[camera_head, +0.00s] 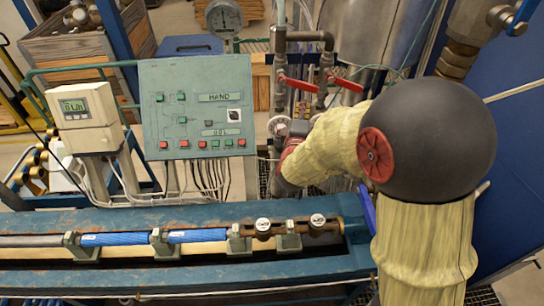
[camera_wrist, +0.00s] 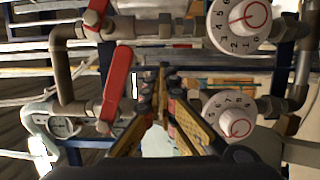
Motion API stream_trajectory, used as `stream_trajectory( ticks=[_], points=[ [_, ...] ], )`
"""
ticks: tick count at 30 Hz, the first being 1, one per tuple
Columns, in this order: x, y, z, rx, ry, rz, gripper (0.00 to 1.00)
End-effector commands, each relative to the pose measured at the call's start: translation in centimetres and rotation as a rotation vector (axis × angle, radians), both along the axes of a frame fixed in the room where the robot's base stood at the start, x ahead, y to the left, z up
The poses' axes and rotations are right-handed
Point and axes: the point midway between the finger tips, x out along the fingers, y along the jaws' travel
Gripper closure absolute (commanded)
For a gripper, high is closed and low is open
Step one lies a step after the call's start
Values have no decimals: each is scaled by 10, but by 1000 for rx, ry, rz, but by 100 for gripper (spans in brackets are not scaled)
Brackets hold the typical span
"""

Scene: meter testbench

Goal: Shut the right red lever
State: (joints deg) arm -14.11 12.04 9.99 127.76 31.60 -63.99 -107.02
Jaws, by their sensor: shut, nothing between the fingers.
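The right red lever (camera_head: 346,82) sits on the right vertical pipe in the head view, its handle lying across the pipe and sloping down to the right. The left red lever (camera_head: 299,85) is beside it on the left pipe, also crosswise. In the turned wrist view, the right lever (camera_wrist: 97,14) appears at the top edge, partly cut off, and the left lever (camera_wrist: 118,85) appears larger below it. My gripper (camera_wrist: 163,75) is shut and empty, apart from both levers in the picture.
Two white dials, upper (camera_wrist: 240,18) and lower (camera_wrist: 228,118), sit on the same pipes. A green control panel (camera_head: 197,108) stands left of the pipes. A blue bench (camera_head: 190,215) with meters runs along the front. A metal tank (camera_head: 375,35) stands behind.

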Motion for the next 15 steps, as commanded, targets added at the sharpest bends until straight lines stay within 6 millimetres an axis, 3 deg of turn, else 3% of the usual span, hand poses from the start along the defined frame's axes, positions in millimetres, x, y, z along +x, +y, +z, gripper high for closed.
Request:
stream_trajectory(
  ticks=[15],
  points=[
    [-92, 27, 0, -1, -2, 3, 100]
  ],
)
